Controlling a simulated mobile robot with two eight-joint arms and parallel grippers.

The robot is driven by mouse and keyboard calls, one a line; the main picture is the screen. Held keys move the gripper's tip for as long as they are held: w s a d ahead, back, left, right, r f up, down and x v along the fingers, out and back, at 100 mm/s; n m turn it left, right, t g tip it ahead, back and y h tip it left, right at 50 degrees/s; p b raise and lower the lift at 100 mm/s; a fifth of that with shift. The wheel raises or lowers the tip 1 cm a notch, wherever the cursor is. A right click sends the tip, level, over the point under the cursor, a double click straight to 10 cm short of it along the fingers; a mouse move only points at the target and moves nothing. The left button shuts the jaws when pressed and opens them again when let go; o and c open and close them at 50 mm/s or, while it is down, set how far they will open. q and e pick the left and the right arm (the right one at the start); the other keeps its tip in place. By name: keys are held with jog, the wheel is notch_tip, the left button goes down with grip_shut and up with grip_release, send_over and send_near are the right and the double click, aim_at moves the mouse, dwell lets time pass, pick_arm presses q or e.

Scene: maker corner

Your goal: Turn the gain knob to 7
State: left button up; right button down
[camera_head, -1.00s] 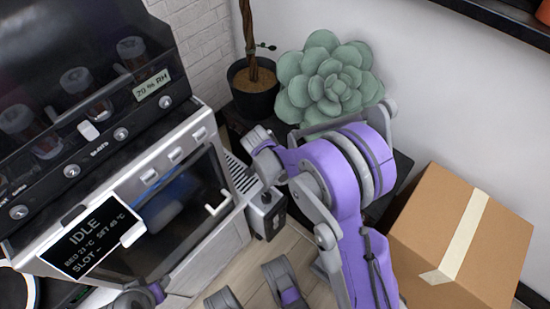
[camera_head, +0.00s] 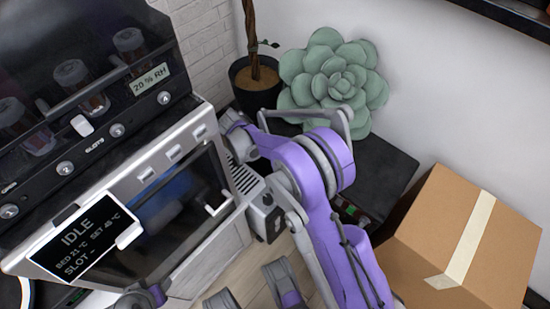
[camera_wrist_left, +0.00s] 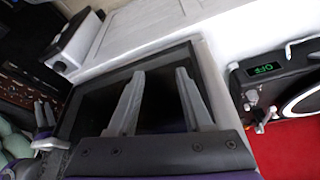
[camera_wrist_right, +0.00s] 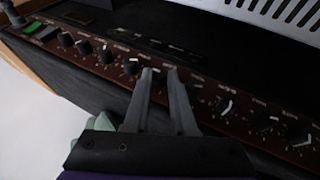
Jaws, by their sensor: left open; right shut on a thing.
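In the right wrist view, a dark amplifier has a brown panel (camera_wrist_right: 110,57) with a row of black knobs with pale pointers. My right gripper (camera_wrist_right: 161,73) is at the middle of this row, its two fingers close together on one knob. That knob is mostly hidden by the fingertips, and its label and pointer cannot be read, so I cannot tell whether it is the gain knob. A neighbouring knob (camera_wrist_right: 131,66) is just left of the fingers. My left gripper (camera_wrist_left: 160,85) is open and empty in the left wrist view, before a dark-windowed front.
In the head view, the machine with an IDLE display (camera_head: 80,240) stands close left of my right arm. A potted plant (camera_head: 258,98) stands behind, and a cardboard box (camera_head: 455,245) is at right.

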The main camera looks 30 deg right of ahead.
jog(key=shift+w+f+g, duration=0.1)
jog(key=shift+w+g, duration=0.05)
jog(key=shift+g, duration=0.45)
jog(key=shift+b, duration=0.3)
jog(key=c, duration=0.7)
grip_release()
jog(key=shift+c, duration=0.2)
notch_tip(320, 180, up, 10)
jog(key=p, duration=0.2)
jog(key=shift+p, duration=0.35)
jog(key=shift+c, duration=0.3)
